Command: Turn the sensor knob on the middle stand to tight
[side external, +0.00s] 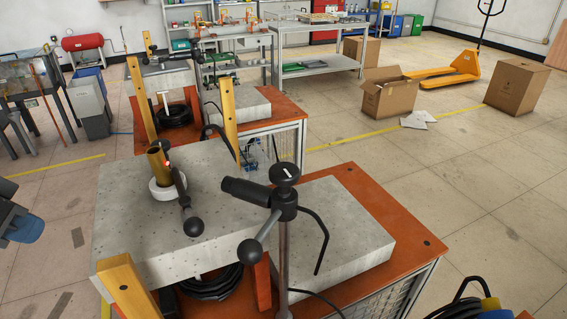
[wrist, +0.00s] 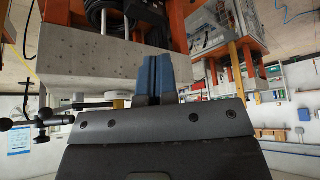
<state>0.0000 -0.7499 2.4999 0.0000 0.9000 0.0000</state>
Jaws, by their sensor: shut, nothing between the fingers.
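My gripper (wrist: 152,60) shows in the wrist view as two blue fingers pressed together, with nothing between them. Its fingers are not clearly seen in the side external view. In that view, a metal post in the foreground carries a black sensor head (side external: 243,190) and a black knob (side external: 285,172) with a white line on top. A lever with a ball end (side external: 249,251) sticks out below. The line alone does not show whether the knob is tight. In the wrist view, a dark sensor arm (wrist: 22,123) is at the left, apart from my fingers.
A brass tube (side external: 159,162) stands in a white ring (side external: 162,190) on a grey block, beside a black rod with a ball end (side external: 193,228). Yellow posts (side external: 129,285) edge the block. An orange table (side external: 415,238) lies beneath. Cardboard boxes (side external: 388,98) stand behind on open floor.

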